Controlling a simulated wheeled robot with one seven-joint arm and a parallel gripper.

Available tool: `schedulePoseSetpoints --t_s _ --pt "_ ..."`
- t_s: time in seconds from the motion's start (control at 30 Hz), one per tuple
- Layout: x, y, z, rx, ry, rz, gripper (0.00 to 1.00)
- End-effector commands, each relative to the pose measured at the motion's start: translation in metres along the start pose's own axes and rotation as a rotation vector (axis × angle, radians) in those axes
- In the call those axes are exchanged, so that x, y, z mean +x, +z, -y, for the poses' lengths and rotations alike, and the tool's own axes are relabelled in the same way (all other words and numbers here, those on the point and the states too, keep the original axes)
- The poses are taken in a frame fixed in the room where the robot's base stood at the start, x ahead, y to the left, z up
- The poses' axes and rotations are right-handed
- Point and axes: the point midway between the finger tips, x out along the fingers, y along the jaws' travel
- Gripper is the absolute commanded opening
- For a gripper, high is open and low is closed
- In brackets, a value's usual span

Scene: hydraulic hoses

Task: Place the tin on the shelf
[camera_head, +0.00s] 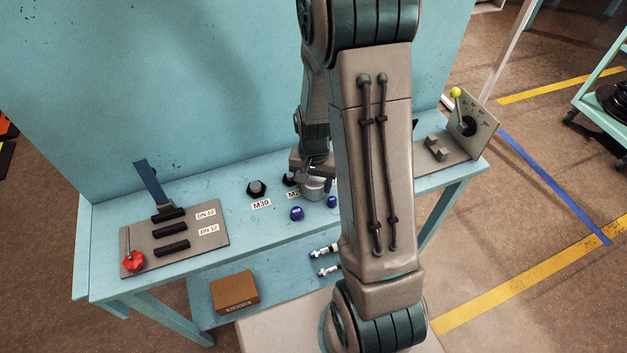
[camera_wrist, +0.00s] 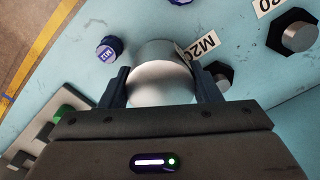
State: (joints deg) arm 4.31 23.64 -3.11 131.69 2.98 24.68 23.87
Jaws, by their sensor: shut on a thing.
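The tin (camera_wrist: 160,80) is a round, silver-grey can between the two dark fingers of my gripper (camera_wrist: 163,90) in the wrist view. My gripper is shut on it. In the head view the tin (camera_head: 314,187) shows just left of my arm, at the bench top, below my gripper (camera_head: 312,172). I cannot tell whether the tin touches the bench top. The lower shelf (camera_head: 205,314) of the blue bench shows under the top at the front left, partly hidden by my arm.
A brown box (camera_head: 235,291) sits on the lower shelf, left of two hose ends (camera_head: 326,261). Blue caps (camera_head: 297,213), a black M30 fitting (camera_head: 257,188) and a panel with a red knob (camera_head: 175,240) are on the bench top. A lever panel (camera_head: 460,130) stands at right.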

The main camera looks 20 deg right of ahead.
Motion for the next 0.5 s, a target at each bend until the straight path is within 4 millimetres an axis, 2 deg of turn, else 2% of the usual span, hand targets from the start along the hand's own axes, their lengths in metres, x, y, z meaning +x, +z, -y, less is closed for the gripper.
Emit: schedulePoseSetpoints --t_s 0.27,0.3,0.33,0.5 --pt "0.0054 0.0001 0.0 0.0 0.0 0.0 0.32" --pt "0.0034 0.0001 -0.0001 0.0 0.0 0.0 0.68" --pt "0.0032 0.0001 -0.0001 0.0 0.0 0.0 0.76" --pt "0.0031 0.0002 -0.0001 0.0 0.0 0.0 0.79"
